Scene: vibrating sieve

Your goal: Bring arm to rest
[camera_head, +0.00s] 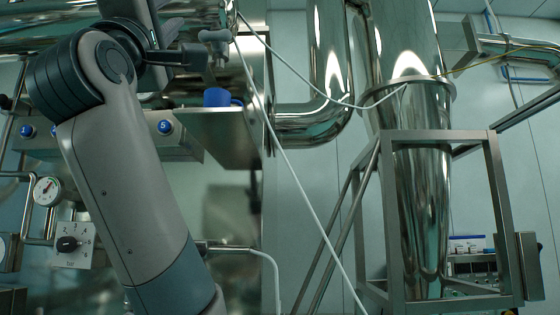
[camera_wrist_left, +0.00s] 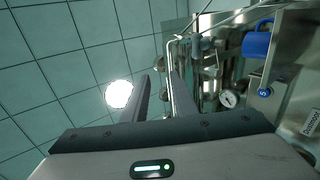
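My left arm (camera_head: 140,190) rises large on the left of the head view and bends at the top, in front of the steel machine. My right arm and gripper are not in view.
A steel machine carries a gauge (camera_head: 46,190), a dial (camera_head: 68,244) and blue buttons (camera_head: 164,127). A blue cylindrical part (camera_head: 217,97) sits on its ledge and also shows in the wrist view (camera_wrist_left: 257,44). A steel cone (camera_head: 418,190) stands in a frame at right.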

